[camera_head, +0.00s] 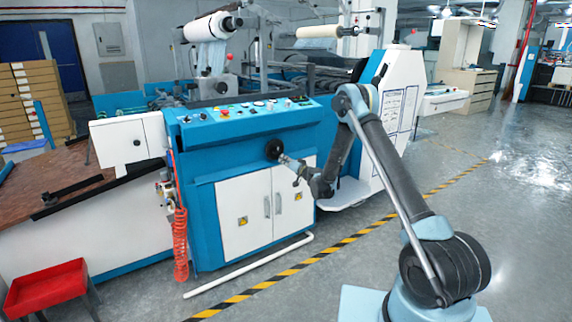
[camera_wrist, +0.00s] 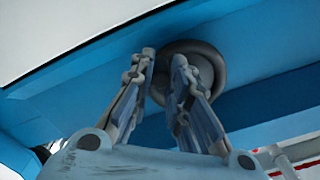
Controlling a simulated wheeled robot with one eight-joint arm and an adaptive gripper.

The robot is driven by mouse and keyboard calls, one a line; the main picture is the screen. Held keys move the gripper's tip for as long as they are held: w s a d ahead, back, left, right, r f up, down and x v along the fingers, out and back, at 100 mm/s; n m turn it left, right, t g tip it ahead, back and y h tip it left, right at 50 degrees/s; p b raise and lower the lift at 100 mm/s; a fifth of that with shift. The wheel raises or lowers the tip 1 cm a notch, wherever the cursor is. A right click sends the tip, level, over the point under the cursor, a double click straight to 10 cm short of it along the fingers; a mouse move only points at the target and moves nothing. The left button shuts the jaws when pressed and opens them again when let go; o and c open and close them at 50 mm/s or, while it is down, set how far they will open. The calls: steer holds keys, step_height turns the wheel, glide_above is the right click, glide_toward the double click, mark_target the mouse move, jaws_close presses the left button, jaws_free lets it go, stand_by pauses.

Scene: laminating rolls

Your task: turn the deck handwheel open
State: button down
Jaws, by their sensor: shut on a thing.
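The deck handwheel (camera_head: 273,149) is a small dark round wheel on the blue front of the machine, above the white cabinet doors. My gripper (camera_head: 284,158) reaches it from the lower right. In the wrist view the handwheel (camera_wrist: 211,52) is a dark grey disc with a rounded rim, against the blue panel. My gripper's two fingers (camera_wrist: 164,60) are at the wheel, shut on it. The fingers cover its left and lower parts, so the exact contact is hidden. No mark shows how far the wheel is turned.
A control panel (camera_head: 245,108) with buttons tops the blue cabinet. White cabinet doors (camera_head: 257,207) with handles lie below. A white floor rail (camera_head: 248,265) runs in front. Open floor lies right.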

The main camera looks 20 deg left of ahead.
steer(key=c, duration=1.6)
jaws_free()
steer(key=shift+w+d, duration=0.15)
steer(key=shift+o, duration=0.6)
steer(key=v, duration=1.2)
